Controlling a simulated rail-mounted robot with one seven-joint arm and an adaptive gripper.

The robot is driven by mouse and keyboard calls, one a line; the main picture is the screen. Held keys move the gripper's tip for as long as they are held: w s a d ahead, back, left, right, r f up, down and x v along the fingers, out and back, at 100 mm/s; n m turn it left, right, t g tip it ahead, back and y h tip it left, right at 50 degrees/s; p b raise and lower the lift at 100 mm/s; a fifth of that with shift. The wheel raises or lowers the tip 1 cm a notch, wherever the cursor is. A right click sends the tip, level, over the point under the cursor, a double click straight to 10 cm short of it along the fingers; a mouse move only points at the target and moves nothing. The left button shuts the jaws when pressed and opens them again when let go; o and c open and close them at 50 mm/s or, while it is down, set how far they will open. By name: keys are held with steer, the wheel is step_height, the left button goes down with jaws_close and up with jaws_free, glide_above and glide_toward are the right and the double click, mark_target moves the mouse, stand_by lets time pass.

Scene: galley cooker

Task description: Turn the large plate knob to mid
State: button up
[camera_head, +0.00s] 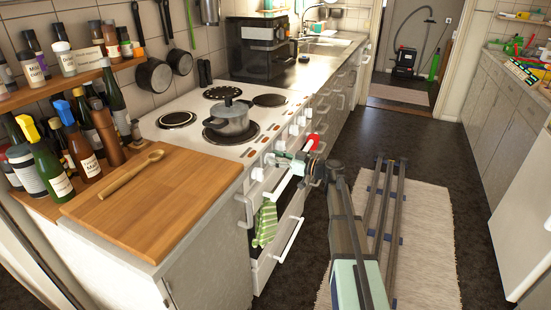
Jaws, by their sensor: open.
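The white cooker (185,110) stands at the left of the aisle with several dark hotplates on top. A row of white knobs runs along its front panel, with a near knob (258,174) and a far knob (302,120). I cannot tell which is the large plate knob, and no markings or dial angles are readable. A grey pot (230,122) with a lid sits on a front hotplate.
A green striped towel (265,222) hangs on the oven door below the knobs, near the white handle (289,240). A wooden board (150,205) with a spoon (130,174) and bottles lies at the near left. A pale rug (430,240) covers the aisle floor.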

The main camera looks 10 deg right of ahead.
jaws_close()
steer(key=shift+m, duration=0.3)
steer(key=m, duration=1.1)
steer(key=w+f+m, duration=0.1)
steer(key=m, duration=0.5)
steer(key=shift+w+d, duration=0.1)
steer(key=shift+d, duration=0.2)
stand_by(0.5)
